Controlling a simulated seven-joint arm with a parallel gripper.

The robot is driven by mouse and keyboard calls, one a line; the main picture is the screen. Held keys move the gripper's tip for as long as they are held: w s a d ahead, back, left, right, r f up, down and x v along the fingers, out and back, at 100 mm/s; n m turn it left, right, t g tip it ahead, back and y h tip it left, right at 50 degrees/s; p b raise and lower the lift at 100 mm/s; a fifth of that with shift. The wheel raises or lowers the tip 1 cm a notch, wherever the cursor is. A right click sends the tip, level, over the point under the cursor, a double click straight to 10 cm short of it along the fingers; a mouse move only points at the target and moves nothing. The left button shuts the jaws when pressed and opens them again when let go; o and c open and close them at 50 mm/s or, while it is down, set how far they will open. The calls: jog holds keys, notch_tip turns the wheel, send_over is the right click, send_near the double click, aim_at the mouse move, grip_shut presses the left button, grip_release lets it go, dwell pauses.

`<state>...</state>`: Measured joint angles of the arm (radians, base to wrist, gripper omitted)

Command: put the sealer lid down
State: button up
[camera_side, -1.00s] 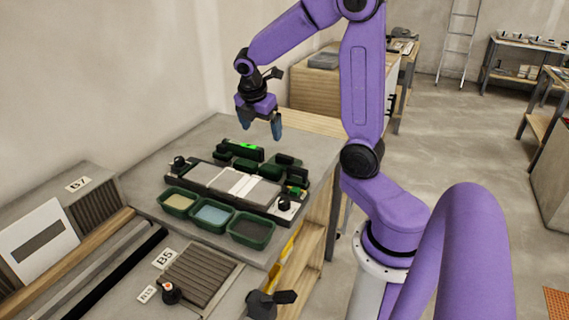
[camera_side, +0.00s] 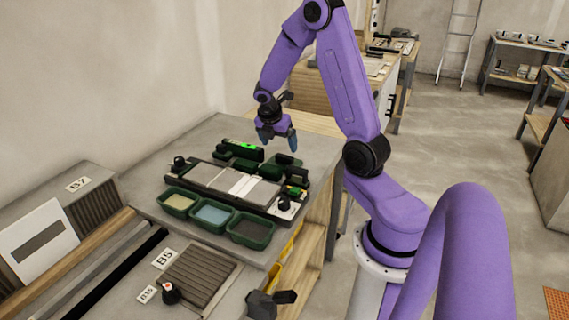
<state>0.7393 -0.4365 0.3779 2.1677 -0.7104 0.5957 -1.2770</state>
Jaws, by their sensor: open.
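My gripper (camera_side: 277,142) is open, its two blue-grey fingers pointing down over the back right part of the grey bench. I see nothing held between the fingers. Just below and in front of it are small dark green holders with dark blocks (camera_side: 287,160); the gap between them and the fingertips is hard to judge. I cannot tell which small piece is the sealer lid. The levelling board (camera_side: 237,184), with pale grey and white tiles, lies in front of these holders.
Three green trays stand in front of the board: one with tan fill (camera_side: 178,201), one with blue-grey fill (camera_side: 211,214), one dark (camera_side: 250,231). A level with a bright green mark (camera_side: 243,148) lies behind the board. The bench's far left surface (camera_side: 205,140) is clear.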

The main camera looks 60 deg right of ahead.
aim_at(284, 157)
jog(key=shift+s+x, duration=0.15)
jog(key=shift+x, duration=1.55)
jog(key=shift+s+x, duration=0.1)
jog(key=shift+x, duration=1.6)
jog(key=shift+d, duration=0.1)
jog(key=c, duration=1.4)
jog(key=shift+r, duration=0.2)
jog(key=shift+r, duration=0.6)
jog(key=s+a+r, duration=0.2)
jog(key=s+r, duration=0.1)
jog(key=s+a+r, duration=0.3)
jog(key=s+r, duration=0.1)
jog(key=s+a+r, duration=0.3)
jog(key=s+r, duration=0.1)
jog(key=shift+s+a+r, duration=0.1)
jog(key=shift+a+r, duration=0.05)
jog(key=shift+r, duration=0.1)
